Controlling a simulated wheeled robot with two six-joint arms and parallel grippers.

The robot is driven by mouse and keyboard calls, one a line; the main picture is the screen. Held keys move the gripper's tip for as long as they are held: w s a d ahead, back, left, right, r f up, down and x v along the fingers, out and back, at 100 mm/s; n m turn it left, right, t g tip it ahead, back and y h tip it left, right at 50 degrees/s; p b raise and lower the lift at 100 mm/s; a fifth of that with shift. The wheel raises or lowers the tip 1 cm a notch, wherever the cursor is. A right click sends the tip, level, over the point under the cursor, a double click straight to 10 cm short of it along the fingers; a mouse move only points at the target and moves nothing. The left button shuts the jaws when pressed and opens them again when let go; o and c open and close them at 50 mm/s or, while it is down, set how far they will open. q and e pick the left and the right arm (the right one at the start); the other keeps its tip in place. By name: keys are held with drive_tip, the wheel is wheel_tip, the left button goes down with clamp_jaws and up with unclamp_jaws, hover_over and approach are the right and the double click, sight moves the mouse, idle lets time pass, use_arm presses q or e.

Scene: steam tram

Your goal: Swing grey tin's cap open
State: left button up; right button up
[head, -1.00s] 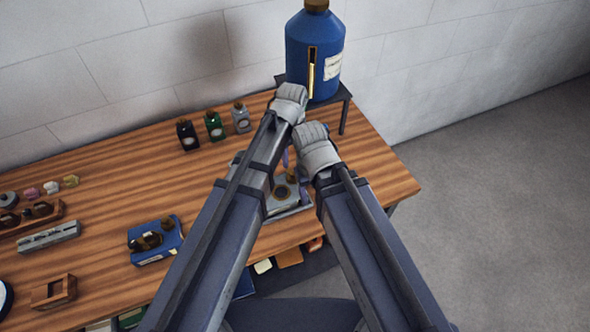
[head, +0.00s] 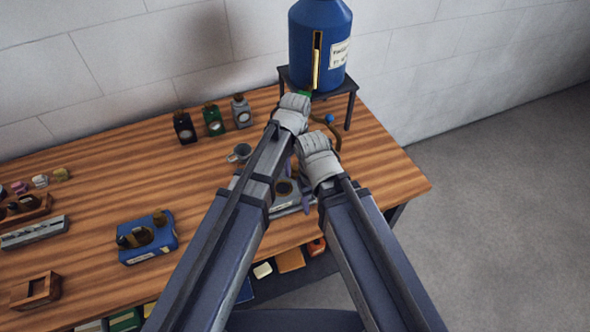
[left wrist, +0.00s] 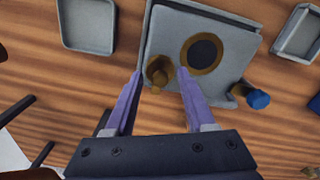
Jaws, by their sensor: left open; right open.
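A flat grey tin (head: 284,190) lies on the wooden table under my arms, which partly hide it. In the left wrist view the grey tin (left wrist: 218,84) shows a dark round centre in a brass ring (left wrist: 203,52). A short brass piece (left wrist: 158,72) stands at its left edge; I cannot tell whether this is the cap. My left gripper (left wrist: 160,76) is open, its purple fingertips on either side of this brass piece, contact unclear. In the head view my left gripper (head: 290,166) is mostly hidden. My right gripper (head: 306,199) is low beside the tin, largely covered by its arm.
A brass piece with a blue knob (left wrist: 258,99) is by the tin's right edge. Shallow grey trays (left wrist: 87,25) lie nearby. A big blue bottle (head: 318,30) stands on a dark stand (head: 352,86). A blue tin (head: 163,243) lies left; bare wood lies between.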

use_arm(q)
clamp_jaws()
idle(0.5)
